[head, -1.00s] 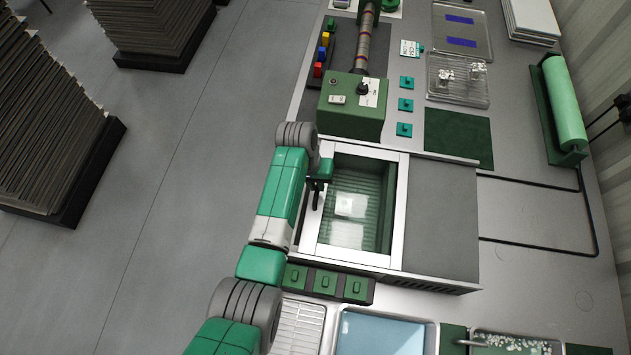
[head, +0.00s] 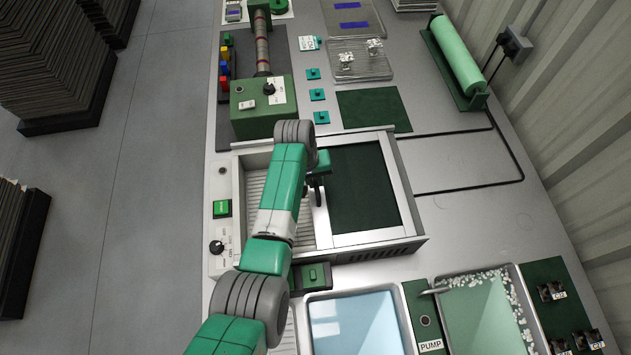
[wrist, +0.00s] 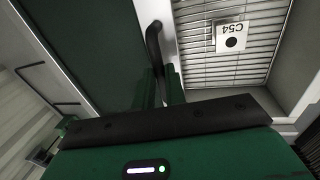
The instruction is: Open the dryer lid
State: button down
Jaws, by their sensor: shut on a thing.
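The dryer (head: 238,195) is a light metal box set in the bench. Its lid (head: 372,238) is a pale frame around a dark green pane and lies over the right part of the box. The left part is uncovered and shows a ribbed interior (head: 257,190). My gripper (head: 318,176) is shut on the black lid handle (head: 318,195) at the lid's left edge. In the wrist view my gripper (wrist: 160,88) meets the curved handle (wrist: 153,42). A card marked C54 (wrist: 231,38) lies on the wire rack (wrist: 265,75) inside. My arm hides part of the opening.
A green control box (head: 255,115) stands behind the dryer. In front are a blue-liquid tray (head: 355,320) and a green-liquid tray (head: 475,310) beside the pump panel (head: 425,320). A green roll (head: 457,55) is at the back right.

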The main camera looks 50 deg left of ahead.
jog(key=c, duration=1.5)
grip_release()
jog(key=shift+o, duration=0.2)
notch_tip(320, 180, up, 8)
jog(key=s+p, duration=0.1)
jog(key=shift+s+a+p, duration=0.15)
jog(key=shift+a+p, duration=0.2)
jog(key=shift+a, duration=0.1)
jog(key=shift+f, duration=0.1)
